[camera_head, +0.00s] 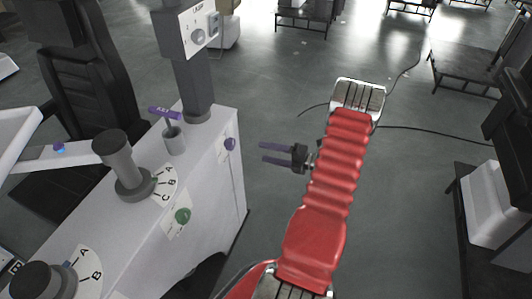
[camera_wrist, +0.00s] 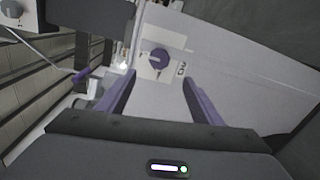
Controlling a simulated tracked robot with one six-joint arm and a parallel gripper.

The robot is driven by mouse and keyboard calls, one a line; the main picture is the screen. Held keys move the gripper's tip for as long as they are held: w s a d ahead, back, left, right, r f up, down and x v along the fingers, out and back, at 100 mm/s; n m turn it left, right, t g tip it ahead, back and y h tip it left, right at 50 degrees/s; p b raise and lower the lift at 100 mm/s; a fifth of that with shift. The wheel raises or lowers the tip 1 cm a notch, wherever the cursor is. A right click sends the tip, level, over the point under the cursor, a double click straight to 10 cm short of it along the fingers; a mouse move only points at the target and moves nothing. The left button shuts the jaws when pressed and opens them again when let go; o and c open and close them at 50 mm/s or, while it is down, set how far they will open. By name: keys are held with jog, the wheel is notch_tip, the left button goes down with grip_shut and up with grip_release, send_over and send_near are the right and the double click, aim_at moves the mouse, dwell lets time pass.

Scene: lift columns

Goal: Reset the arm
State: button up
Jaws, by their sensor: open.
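My gripper (camera_head: 277,154) has two purple fingers, set apart with nothing between them. In the head view it is at the left side of my red ribbed arm, pointing left toward the white console (camera_head: 222,172). A gap of floor shows between the fingertips and the console's side panel. In the wrist view the gripper (camera_wrist: 158,92) is open, and a purple knob (camera_wrist: 159,59) on a white panel shows beyond and between the fingers. The same purple knob (camera_head: 230,144) is on the console's side in the head view.
The console carries a grey dial (camera_head: 122,165), a green knob (camera_head: 183,215), a purple-handled lever (camera_head: 165,112) and a grey column with a control box (camera_head: 186,30). A black chair (camera_head: 75,75) stands behind it. Black tables stand at the back and right. Open floor lies behind my arm.

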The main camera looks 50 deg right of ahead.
dwell(0.5)
jog(key=s+a+f+n+g+y, duration=0.2)
jog(key=s+a+f+n+g, duration=0.2)
jog(key=a+n, duration=0.4)
jog(key=s+a+r+n+g+y, duration=0.1)
jog(key=a+r+n+g, duration=0.25)
jog(key=n, duration=0.35)
jog(key=s+a+r+n+g, duration=0.25)
jog(key=a+n+g, duration=0.2)
jog(key=n, duration=0.25)
jog(key=s+a+r+n+t+h, duration=0.1)
jog(key=s+a+r+n+h, duration=0.3)
jog(key=a+r+n, duration=2.1)
notch_tip(320, 180, up, 3)
jog(key=n+h, duration=0.1)
jog(key=h, duration=0.3)
jog(key=shift+a+t+h, duration=0.3)
jog(key=shift+h, duration=0.1)
